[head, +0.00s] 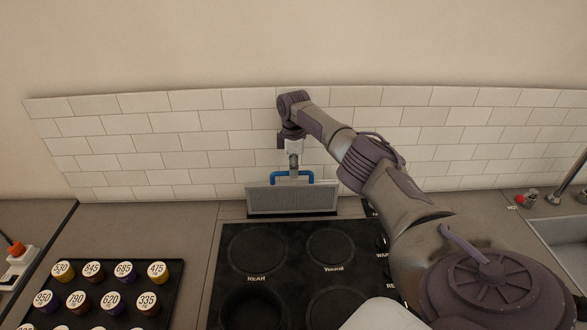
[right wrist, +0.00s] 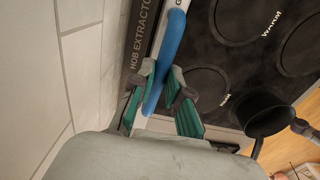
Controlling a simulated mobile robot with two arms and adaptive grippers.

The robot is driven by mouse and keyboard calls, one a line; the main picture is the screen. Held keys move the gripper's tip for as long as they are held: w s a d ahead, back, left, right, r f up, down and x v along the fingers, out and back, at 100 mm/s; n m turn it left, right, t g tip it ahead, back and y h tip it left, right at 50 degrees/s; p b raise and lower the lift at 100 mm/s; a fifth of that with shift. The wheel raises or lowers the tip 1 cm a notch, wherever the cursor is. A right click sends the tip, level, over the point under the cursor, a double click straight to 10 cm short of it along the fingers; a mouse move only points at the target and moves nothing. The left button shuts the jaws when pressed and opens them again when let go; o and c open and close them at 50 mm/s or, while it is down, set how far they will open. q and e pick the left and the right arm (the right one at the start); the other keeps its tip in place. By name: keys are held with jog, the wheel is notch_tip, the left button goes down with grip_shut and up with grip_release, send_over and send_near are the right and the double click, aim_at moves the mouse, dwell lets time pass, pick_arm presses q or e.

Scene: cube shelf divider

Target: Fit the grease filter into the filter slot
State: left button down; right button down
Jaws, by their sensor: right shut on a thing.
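The grease filter (head: 292,201) is a grey mesh panel with a blue handle (head: 308,178) on top. It stands upright at the back edge of the black hob. My right gripper (head: 293,174) reaches it from above and is shut on the handle. In the right wrist view the green fingers (right wrist: 161,82) close around the blue handle (right wrist: 171,48). A dark strip lettered HOB EXTRACTOR (right wrist: 142,42) runs beside the handle there. The slot opening is hidden, so I cannot tell whether the filter's lower edge is inside it. My left gripper is out of view.
The white tiled wall (head: 200,125) rises close behind the filter. The hob (head: 290,275) lies in front, with a dark pan (right wrist: 265,113) on it in the right wrist view. A black tray (head: 165,300) of numbered pods stands left; a sink (head: 562,240) is at right.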

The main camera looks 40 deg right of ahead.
aim_at(293, 183)
jog(key=shift+f+b, duration=2.15)
jog(key=shift+f, duration=0.8)
jog(key=shift+f+b, duration=3.4)
jog(key=shift+f, duration=0.7)
jog(key=c, duration=1.1)
grip_release()
jog(key=shift+o, duration=0.2)
notch_tip(293, 183, up, 5)
jog(key=p, duration=0.4)
jog(key=shift+r+p, duration=0.1)
jog(key=shift+p, duration=0.2)
